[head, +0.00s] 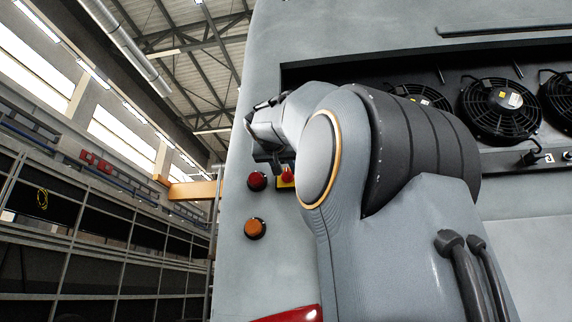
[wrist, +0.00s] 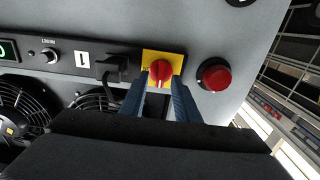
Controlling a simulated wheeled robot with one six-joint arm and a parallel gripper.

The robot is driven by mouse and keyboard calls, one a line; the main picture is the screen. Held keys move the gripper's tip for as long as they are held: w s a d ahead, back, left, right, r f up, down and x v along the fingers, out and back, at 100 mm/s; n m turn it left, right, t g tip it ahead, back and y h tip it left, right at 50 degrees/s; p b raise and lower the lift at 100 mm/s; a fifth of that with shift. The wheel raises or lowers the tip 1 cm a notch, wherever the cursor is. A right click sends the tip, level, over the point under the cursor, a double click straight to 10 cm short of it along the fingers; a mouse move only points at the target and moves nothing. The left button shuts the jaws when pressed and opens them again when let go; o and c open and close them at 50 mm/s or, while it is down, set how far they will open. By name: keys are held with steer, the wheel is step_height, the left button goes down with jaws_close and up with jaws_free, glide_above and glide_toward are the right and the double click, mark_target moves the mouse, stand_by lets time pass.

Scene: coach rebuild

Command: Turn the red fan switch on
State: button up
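The red fan switch (wrist: 160,72) is a rotary knob on a square yellow plate, with its grip bar close to upright in the wrist view. In the head view the switch (head: 288,175) is partly covered by my arm. My gripper (wrist: 161,80) has one blue finger on each side of the knob, with the tips at the yellow plate. A narrow gap seems to show between the fingers and the knob, so it looks open around it. In the head view my gripper (head: 276,163) is at the switch, its fingers mostly hidden.
A round red button (wrist: 215,75) sits beside the switch. An orange button (head: 255,228) is below it on the grey panel. A black plug (wrist: 112,68) with a cable is close on the switch's other side. Several black fans (head: 500,108) sit in a recess at right.

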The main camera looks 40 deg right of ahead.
steer(key=shift+w+d, duration=0.3)
steer(key=shift+d, duration=0.05)
jaws_close()
steer(key=shift+f+b, duration=0.1)
steer(key=shift+b, duration=0.2)
steer(key=m+b, duration=0.4)
steer(key=m, duration=0.5)
steer(key=m+b, duration=0.4)
steer(key=m, duration=0.4)
steer(key=shift+s+d+f+m, duration=0.1)
steer(key=shift+s+m, duration=0.05)
steer(key=shift+m, duration=0.25)
